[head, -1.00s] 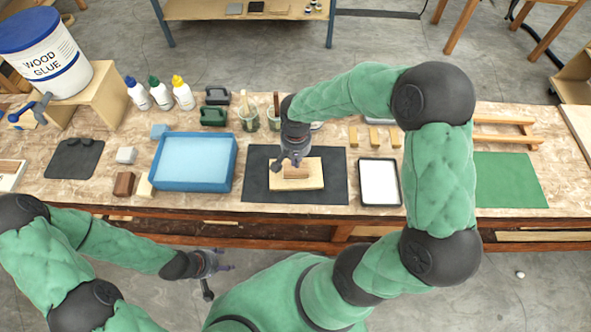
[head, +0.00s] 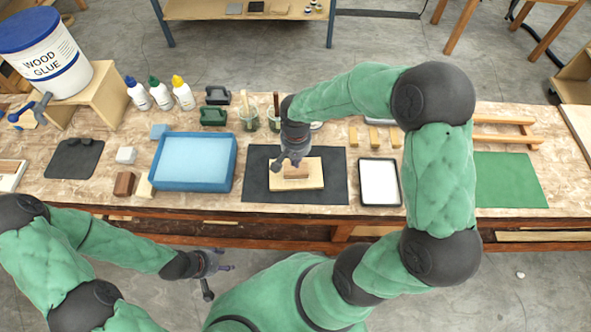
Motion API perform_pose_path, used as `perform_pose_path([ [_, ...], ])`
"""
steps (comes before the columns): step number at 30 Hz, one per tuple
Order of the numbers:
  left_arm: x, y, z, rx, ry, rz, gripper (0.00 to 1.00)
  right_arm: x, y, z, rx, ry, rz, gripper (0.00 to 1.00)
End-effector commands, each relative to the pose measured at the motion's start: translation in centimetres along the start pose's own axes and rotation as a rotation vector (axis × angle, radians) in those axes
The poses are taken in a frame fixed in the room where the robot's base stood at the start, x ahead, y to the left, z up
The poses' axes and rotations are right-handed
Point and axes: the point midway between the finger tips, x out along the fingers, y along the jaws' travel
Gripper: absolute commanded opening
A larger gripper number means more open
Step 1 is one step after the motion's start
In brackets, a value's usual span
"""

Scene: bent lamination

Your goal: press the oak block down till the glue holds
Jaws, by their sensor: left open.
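A small brown wooden block (head: 297,173), which I take to be the oak block, lies on a pale wooden board (head: 312,181). The board rests on a dark mat (head: 334,192) at the middle of the bench. My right gripper (head: 288,163) points down just over the far left part of the block and hides some of it. Whether its fingers touch the block, and how wide they stand, I cannot tell. My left gripper (head: 219,281) is open and empty, low in front of the bench edge. No glue shows between block and board.
A blue tray (head: 236,165) stands left of the mat and a black-rimmed white tray (head: 380,184) right of it. Jars with brushes (head: 249,119) stand behind. A glue bucket (head: 42,57) sits on a wooden stand at the far left. A green mat (head: 508,180) lies bare at right.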

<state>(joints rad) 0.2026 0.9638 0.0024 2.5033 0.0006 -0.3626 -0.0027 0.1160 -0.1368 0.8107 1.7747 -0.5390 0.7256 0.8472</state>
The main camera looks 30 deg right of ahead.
Motion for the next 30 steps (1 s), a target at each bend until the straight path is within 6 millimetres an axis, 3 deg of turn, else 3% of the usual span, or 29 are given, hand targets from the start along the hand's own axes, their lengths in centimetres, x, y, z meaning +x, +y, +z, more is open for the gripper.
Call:
perform_pose_path([
  [30,1.1,-0.4,0.0,0.0,0.0,0.0,0.58,1.3,0.0,0.0,0.0,0.0,0.0,0.0],
])
